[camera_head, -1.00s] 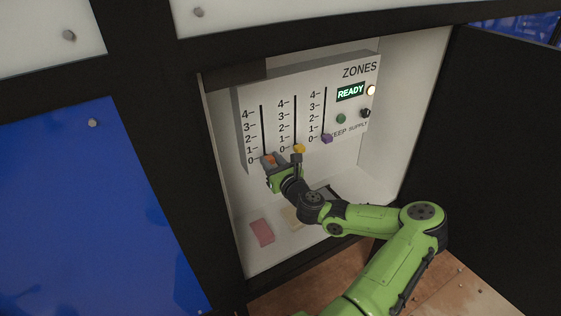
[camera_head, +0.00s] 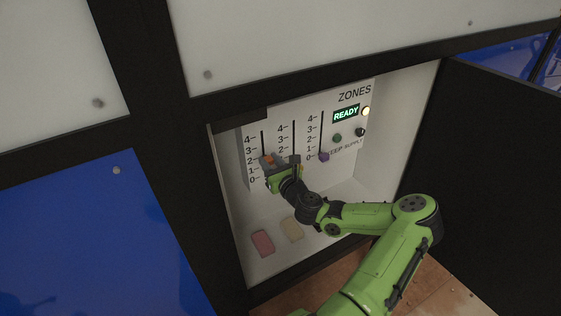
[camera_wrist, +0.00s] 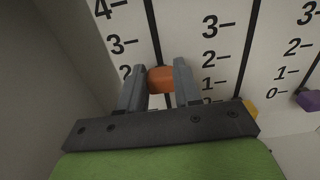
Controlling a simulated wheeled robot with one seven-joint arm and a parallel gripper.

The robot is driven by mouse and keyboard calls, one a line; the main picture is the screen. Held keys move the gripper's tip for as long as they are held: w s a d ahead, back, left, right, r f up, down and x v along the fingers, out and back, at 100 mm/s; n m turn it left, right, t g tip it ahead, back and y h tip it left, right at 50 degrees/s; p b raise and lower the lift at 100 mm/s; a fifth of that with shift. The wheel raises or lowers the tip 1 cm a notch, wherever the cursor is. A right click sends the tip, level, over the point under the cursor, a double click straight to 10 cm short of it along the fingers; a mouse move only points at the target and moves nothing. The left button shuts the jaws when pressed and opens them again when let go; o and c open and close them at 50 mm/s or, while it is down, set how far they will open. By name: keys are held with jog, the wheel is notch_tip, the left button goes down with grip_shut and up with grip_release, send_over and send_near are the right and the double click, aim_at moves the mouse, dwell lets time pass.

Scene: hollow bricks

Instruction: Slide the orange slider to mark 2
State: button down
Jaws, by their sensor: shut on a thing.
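The orange slider (camera_head: 268,158) is on the left slot of the ZONES panel (camera_head: 352,97). In the wrist view the orange slider (camera_wrist: 161,79) sits between the two grey fingers of my gripper (camera_wrist: 160,82), which is shut on it. My gripper (camera_head: 279,165) reaches in from below right. The slider is close to mark 2 of the left scale; the left finger partly covers that label, so I cannot tell whether it is exactly level. Marks 3 and 4 show above it.
A yellow slider (camera_wrist: 250,107) sits low on the middle slot, mostly hidden in the head view. A purple slider (camera_head: 323,156) is at the bottom of the right slot. Pink (camera_head: 262,243) and cream (camera_head: 292,229) blocks lie on the cabinet floor. Cabinet walls stand on both sides.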

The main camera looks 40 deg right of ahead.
jog(key=shift+a+r, duration=0.1)
jog(key=shift+a, duration=0.05)
jog(key=c, duration=0.8)
grip_release()
jog(key=shift+o, duration=0.2)
jog(key=p+v, duration=0.6)
jog(key=v, duration=1)
